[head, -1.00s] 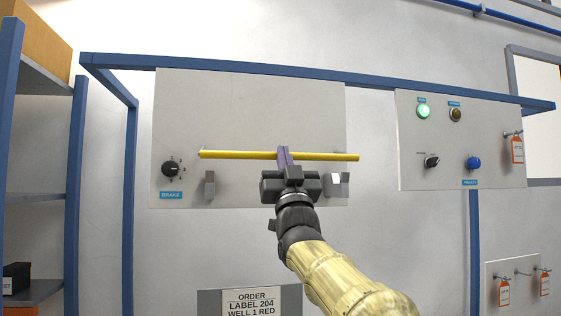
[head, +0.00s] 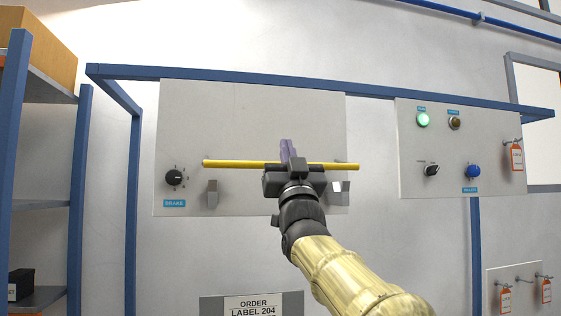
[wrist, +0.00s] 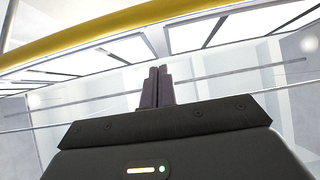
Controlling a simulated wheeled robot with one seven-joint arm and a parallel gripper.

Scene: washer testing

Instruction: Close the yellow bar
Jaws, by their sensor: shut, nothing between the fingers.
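The yellow bar (head: 232,164) runs level across the left grey panel in the head view, in front of the panel's face. In the wrist view the yellow bar (wrist: 130,30) crosses the upper left, beyond my fingertips and apart from them in the picture. My gripper (head: 287,150) is in front of the bar's middle, fingers pointing up, and hides part of the bar. The fingers (wrist: 158,75) are together and empty. Two grey metal brackets, left (head: 212,194) and right (head: 339,193), sit on the panel below the bar. I cannot tell whether the fingers touch the bar.
A black brake knob (head: 175,177) is at the panel's left. The right panel (head: 440,145) has a lit green lamp (head: 423,119), a dark lamp, a switch and a blue button (head: 473,172). A blue frame (head: 230,82) runs above. A shelf (head: 45,200) stands at the left.

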